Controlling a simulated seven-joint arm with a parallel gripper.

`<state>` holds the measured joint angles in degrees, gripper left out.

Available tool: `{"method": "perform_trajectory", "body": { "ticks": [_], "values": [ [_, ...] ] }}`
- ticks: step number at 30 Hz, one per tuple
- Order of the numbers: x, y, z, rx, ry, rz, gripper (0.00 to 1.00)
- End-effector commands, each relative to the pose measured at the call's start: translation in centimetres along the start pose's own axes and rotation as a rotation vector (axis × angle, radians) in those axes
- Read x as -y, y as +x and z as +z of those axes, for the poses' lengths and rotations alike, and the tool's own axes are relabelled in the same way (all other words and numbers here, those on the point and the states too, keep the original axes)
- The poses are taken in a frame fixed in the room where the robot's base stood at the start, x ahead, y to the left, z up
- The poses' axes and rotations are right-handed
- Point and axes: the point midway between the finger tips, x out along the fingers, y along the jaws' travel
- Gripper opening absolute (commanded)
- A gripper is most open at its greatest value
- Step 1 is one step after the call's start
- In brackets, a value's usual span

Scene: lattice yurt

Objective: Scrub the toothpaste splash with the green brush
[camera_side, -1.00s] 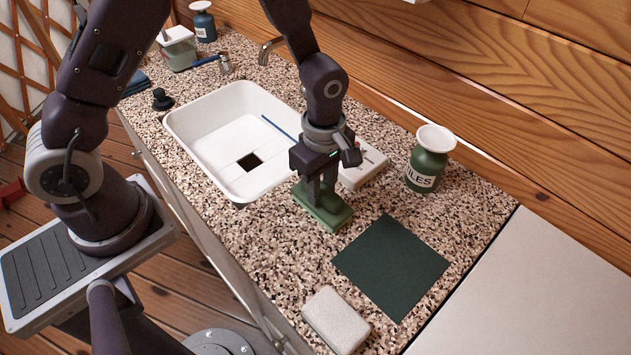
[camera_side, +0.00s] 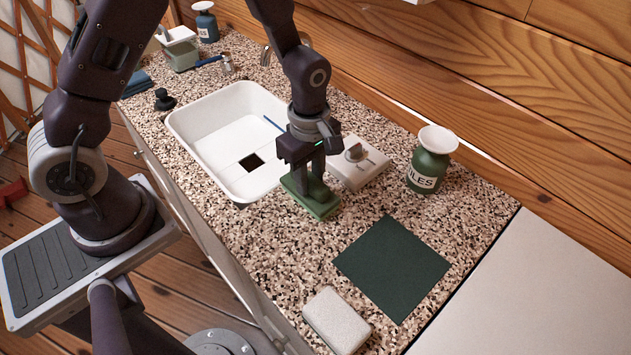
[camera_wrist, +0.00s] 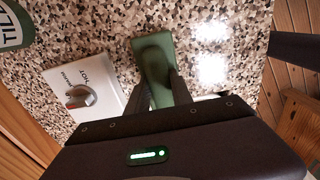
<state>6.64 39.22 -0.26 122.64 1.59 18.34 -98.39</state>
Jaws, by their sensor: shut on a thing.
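The green brush (camera_side: 318,205) is a flat green block with an upright grip, at the right edge of the sink in the side view. My gripper (camera_side: 308,170) points down and is shut on its grip. The brush is on the counter or just above it; I cannot tell which. In the wrist view the brush (camera_wrist: 152,50) sticks out beyond my gripper (camera_wrist: 160,90). I cannot make out a toothpaste splash for sure. Two bright white patches show on the counter beside the brush in the wrist view, and they may be only glare.
A white sink (camera_side: 205,138) lies left of the brush. A white dial box (camera_side: 362,172) stands close behind it. A green bottle (camera_side: 430,160), a dark green mat (camera_side: 392,268) and a pale sponge-like block (camera_side: 337,318) are to the right. Speckled counter is clear in front of the brush.

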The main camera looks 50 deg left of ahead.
Motion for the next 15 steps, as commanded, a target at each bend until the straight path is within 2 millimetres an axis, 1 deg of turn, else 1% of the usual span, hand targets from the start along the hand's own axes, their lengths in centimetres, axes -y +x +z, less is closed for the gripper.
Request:
{"method": "perform_trajectory", "body": {
  "ticks": [3,5,10,15],
  "values": [
    [0.0,0.1,-0.9,0.000,-0.002,0.000,0.00],
    [0.0,0.1,-0.9,0.000,0.000,0.000,0.00],
    [0.0,0.0,0.3,0.000,0.003,0.000,0.00],
    [0.0,0.0,1.0,0.000,0.001,0.000,0.00]
  ]
}}
